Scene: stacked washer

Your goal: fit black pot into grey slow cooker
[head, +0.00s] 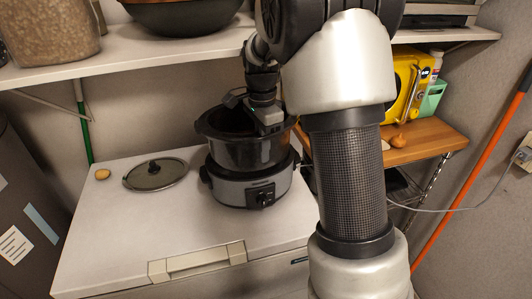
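The grey slow cooker (232,191) stands upright on the white chest top, with its dial facing front. The black pot (243,153) is upright above the cooker, and its lower part meets or overlaps the cooker's rim. I cannot tell whether there is a gap between them. My gripper (268,127) is at the pot's right rear rim, pointing down. Its fingertips are hidden by the pot and my arm, so its grip is not clear. The round glass lid (156,174) lies flat on the chest top to the left of the cooker.
The white chest top (130,225) is clear at front left. A small tan object (102,174) lies near its left edge. A shelf (150,48) with a dark bowl (185,14) hangs above. At right, a wooden shelf (425,138) holds a yellow appliance (405,85).

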